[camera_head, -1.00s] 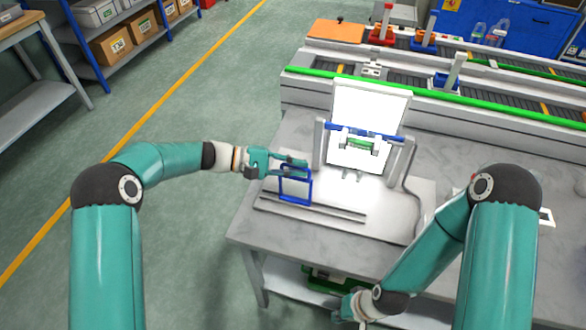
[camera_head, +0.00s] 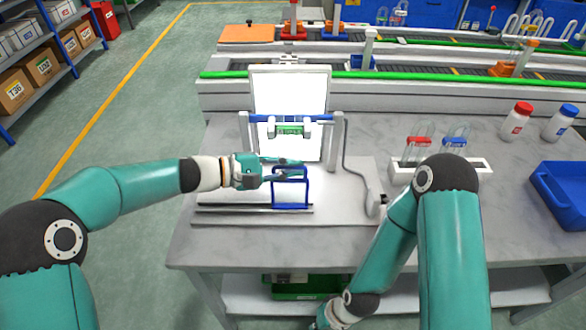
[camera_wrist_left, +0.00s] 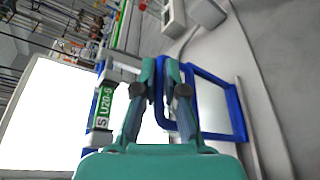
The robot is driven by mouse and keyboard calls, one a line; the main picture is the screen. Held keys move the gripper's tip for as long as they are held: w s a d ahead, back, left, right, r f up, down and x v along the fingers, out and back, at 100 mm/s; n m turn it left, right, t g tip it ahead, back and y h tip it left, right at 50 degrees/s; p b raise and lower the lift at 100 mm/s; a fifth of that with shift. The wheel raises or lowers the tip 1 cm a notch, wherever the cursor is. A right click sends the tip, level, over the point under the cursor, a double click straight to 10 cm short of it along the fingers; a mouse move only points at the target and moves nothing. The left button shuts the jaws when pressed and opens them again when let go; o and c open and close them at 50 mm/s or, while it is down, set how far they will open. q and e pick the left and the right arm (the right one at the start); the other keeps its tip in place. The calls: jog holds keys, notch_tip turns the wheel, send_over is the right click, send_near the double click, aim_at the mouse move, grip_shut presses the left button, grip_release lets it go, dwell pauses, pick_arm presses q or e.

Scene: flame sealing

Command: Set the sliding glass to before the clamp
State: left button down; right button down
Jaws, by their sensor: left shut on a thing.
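The sliding glass (camera_head: 291,189), a clear pane in a blue frame, stands upright at the right part of the dark rail (camera_head: 240,209). In the head view it is in front of and below the clamp (camera_head: 290,130), a blue bar with a green labelled piece. The clamp's green label also shows in the left wrist view (camera_wrist_left: 103,107). My left gripper (camera_head: 298,168) is shut on the glass's frame near its top; the blue frame (camera_wrist_left: 240,115) shows beside the fingers in the wrist view. My right gripper (camera_head: 332,314) is low at the bottom edge, partly cut off.
A bright white panel (camera_head: 290,85) stands behind the clamp, between grey posts. A cable runs down to its right. Bottles (camera_head: 516,121), a rack with red and blue capped items (camera_head: 475,168) and a blue bin (camera_head: 562,190) are at right. A conveyor runs behind the table.

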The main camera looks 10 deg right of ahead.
pick_arm(q)
jog(key=shift+s+d+f, duration=0.3)
jog(key=shift+s+f, duration=0.05)
jog(key=c, duration=1.2)
grip_release()
jog(key=shift+w+d, duration=0.1)
jog(key=shift+c, duration=0.2)
jog(key=shift+w+r, duration=0.1)
jog(key=shift+r, duration=0.1)
jog(key=v, duration=1.2)
jog(key=shift+w, duration=0.1)
